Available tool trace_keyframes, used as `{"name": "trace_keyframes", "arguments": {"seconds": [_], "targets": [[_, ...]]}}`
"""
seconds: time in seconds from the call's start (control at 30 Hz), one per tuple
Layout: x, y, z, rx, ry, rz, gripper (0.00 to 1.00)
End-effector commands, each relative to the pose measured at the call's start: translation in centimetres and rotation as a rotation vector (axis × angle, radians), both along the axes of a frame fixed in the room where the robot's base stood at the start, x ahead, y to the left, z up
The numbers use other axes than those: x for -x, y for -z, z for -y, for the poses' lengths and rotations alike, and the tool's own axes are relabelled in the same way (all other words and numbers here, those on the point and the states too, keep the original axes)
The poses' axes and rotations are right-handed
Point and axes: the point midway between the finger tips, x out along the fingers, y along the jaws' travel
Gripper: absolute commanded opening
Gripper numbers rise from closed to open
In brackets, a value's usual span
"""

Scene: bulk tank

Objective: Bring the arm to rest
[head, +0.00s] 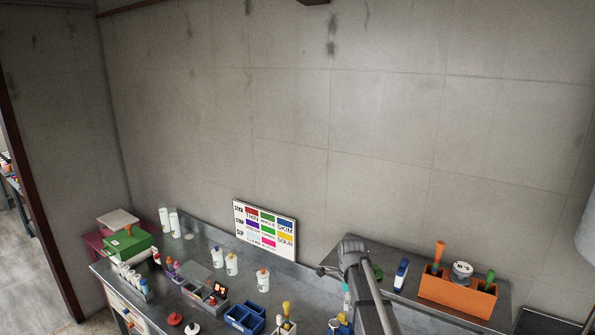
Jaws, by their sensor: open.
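My grey arm (368,290) rises from the bottom edge in the head view, right of the middle. Its rounded top joint stands in front of the bench and the lower wall. The jaws of my gripper do not show in this view. The arm hides part of the bench behind it.
On the right, an orange caddy (456,294) holds tools near a blue-and-white bottle (401,274). The wall above is bare.

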Motion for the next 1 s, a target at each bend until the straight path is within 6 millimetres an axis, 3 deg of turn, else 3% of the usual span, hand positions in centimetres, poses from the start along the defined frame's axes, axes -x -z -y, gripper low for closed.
{"name": "trace_keyframes", "arguments": {"seconds": [0.03, 1.0], "targets": [[1.1, 1.2, 0.1, 0.0, -0.053, 0.0, 0.62], [14.5, 12.0, 0.7, 0.0, -1.193, -0.002, 0.62]]}}
